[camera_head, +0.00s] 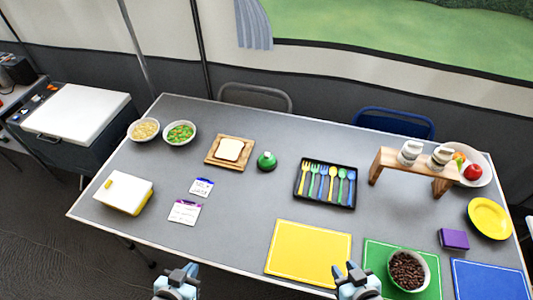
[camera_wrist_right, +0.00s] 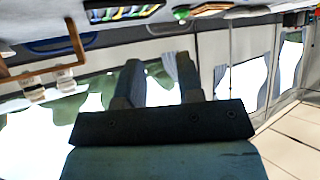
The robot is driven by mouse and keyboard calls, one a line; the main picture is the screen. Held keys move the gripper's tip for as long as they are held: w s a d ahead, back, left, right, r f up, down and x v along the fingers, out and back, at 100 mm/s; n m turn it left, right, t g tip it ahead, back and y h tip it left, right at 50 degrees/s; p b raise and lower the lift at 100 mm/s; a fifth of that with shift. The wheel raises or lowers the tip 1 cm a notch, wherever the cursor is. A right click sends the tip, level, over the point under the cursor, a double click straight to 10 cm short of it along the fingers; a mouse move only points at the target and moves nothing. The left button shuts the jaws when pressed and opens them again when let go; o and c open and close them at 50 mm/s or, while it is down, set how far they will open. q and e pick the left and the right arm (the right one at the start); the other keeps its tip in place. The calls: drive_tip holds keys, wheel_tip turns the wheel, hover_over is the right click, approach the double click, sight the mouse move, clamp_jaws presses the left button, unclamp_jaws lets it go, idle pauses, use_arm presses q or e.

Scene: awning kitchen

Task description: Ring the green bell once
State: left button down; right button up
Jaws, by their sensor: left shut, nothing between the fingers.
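The green bell (camera_head: 266,161) stands upright on the grey table, right of the bread board. A small dark knob shows on its top. In the right wrist view, which is upside down, the green bell (camera_wrist_right: 181,12) shows at the top edge. My left gripper (camera_head: 180,272) is shut and empty at the table's near edge, far from the bell. My right gripper (camera_head: 353,270) is open and empty near the yellow mat, also far from the bell. Its two fingers (camera_wrist_right: 158,80) stand apart in the right wrist view.
A wooden board with bread (camera_head: 216,162) is left of the bell. A black cutlery tray (camera_head: 299,203) is to its right. The yellow mat (camera_head: 308,250) lies nearer me. A wooden stand (camera_head: 408,165) with two pale items rises further right. The table between grippers and bell is mostly clear.

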clamp_jaws()
drive_tip(key=shift+a, duration=0.1)
idle(1.4)
